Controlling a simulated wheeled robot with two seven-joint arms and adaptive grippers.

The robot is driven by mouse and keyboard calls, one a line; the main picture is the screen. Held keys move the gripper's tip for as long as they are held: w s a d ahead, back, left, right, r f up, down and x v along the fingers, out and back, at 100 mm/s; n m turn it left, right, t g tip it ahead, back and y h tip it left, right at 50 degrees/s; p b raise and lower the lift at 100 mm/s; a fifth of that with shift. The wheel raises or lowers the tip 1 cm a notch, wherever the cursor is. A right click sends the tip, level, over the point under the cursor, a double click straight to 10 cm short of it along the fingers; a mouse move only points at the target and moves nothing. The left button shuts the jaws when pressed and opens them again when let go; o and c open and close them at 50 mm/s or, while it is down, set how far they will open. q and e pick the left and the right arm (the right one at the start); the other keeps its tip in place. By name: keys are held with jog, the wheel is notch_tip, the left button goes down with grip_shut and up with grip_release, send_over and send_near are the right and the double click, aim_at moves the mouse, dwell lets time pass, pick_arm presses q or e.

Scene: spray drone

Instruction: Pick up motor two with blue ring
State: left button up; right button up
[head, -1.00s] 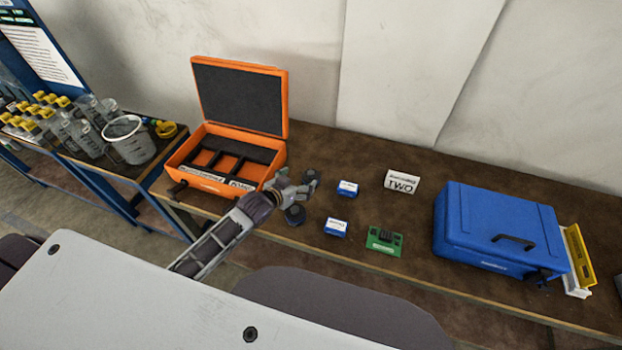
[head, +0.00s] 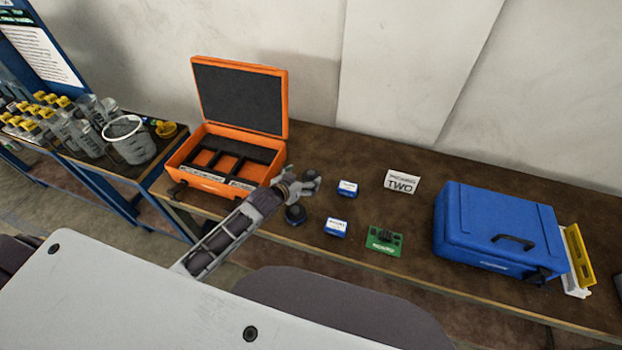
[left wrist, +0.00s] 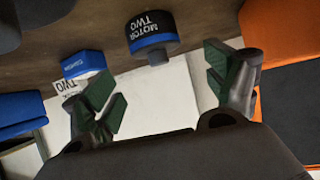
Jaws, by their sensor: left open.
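Motor two is a short dark cylinder with a blue ring, standing on the brown table in the head view (head: 295,215). In the left wrist view, motor two (left wrist: 150,30) shows its "MOTOR TWO" label, with a small dark stub pointing toward the fingers. My right gripper is not in view.
Small blue boxes (head: 347,188) (head: 336,228), a green board (head: 384,241) and a "TWO" card (head: 402,181) lie to the right. An open orange case (head: 183,157) stands left, a closed blue case (head: 480,225) right. The table between the card and the back wall is clear.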

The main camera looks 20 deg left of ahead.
aim_at(310, 173)
pick_arm(q)
jog(key=shift+p+x, duration=0.3)
jog(key=shift+x, duration=2.2)
jog(key=shift+d+r, duration=0.1)
jog(key=shift+r, duration=0.1)
jog(key=shift+c, duration=0.2)
jog(key=c, duration=1.5)
jog(key=shift+o, duration=0.2)
jog(key=shift+r, duration=0.1)
